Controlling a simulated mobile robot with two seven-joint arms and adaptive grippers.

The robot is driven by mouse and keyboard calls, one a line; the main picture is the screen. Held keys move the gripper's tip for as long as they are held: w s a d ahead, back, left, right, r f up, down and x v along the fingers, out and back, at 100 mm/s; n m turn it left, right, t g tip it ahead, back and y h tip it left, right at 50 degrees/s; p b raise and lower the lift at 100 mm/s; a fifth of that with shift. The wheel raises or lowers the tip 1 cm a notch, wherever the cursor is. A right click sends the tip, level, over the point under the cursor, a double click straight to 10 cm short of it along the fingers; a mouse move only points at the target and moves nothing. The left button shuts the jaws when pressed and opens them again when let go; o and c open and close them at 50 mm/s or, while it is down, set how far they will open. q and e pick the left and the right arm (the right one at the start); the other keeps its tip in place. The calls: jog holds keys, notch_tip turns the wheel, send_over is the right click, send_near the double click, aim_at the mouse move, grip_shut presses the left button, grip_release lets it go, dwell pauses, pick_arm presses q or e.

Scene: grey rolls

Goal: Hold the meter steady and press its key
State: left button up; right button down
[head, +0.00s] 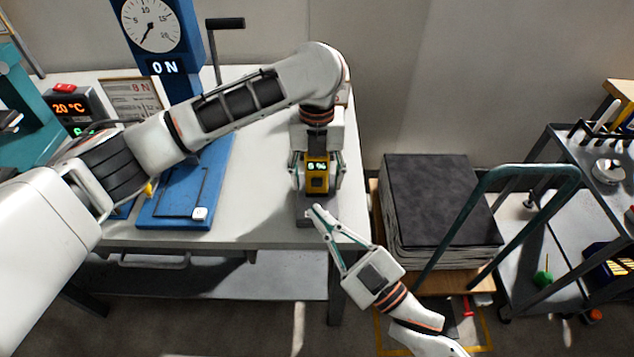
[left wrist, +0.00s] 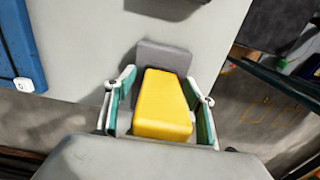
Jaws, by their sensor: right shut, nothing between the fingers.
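A grey block (left wrist: 165,56) sits at the meter's foot. The key cannot be made out. My right gripper (head: 316,212) is shut and empty, its tips just in front of the meter's foot, low at the table edge.
A blue force stand (head: 185,185) with a dial stands left of the meter. A temperature box (head: 72,108) is farther left. Right of the table (head: 255,225) are a stack of dark sheets (head: 440,195) and a trolley (head: 545,205). The tabletop around the meter is clear.

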pick_arm(q)
notch_tip(320, 180, up, 12)
dwell(0.8)
jog(key=shift+s, duration=0.15)
pick_arm(e)
jog(key=shift+s, duration=0.1)
